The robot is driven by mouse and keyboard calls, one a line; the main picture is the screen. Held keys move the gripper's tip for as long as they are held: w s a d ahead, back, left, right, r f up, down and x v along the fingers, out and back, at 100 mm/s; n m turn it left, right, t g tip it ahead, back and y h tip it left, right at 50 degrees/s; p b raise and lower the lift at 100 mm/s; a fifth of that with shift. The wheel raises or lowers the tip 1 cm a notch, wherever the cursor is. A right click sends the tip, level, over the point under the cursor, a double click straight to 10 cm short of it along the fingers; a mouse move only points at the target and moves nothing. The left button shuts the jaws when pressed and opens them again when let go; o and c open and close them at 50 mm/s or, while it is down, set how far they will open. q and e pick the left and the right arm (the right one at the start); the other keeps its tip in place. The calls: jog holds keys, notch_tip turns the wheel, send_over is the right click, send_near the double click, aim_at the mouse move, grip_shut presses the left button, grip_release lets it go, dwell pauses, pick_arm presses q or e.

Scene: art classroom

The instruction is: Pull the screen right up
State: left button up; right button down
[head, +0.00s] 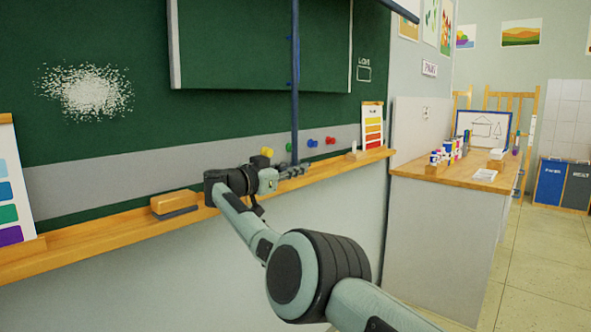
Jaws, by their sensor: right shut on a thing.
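A dark green panel with pale side edges (255,40) hangs in front of the green chalkboard, and its top is out of view. I cannot tell for sure whether it is the screen. A thin dark blue rod (295,100) runs straight down in front of it from the top of the picture. My right gripper (293,171) is at the rod's lower end, just above the chalk ledge, and is shut on the rod. Its fingers are small in the picture. My left gripper is not in view.
The wooden ledge (110,225) carries an eraser (174,203) and colour charts (372,125). Coloured magnets (312,143) sit on the board's grey strip. A blue bar (400,10) shows at the top. A counter (470,176) with paints stands right, with free floor beyond.

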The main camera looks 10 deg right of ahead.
jog(key=c, duration=1.5)
grip_release()
jog(key=shift+r, duration=0.1)
jog(key=shift+c, duration=0.2)
jog(key=shift+s+d, duration=0.1)
jog(key=shift+s, duration=0.2)
jog(key=v, duration=0.7)
jog(key=shift+a, duration=0.3)
jog(key=shift+w, duration=0.1)
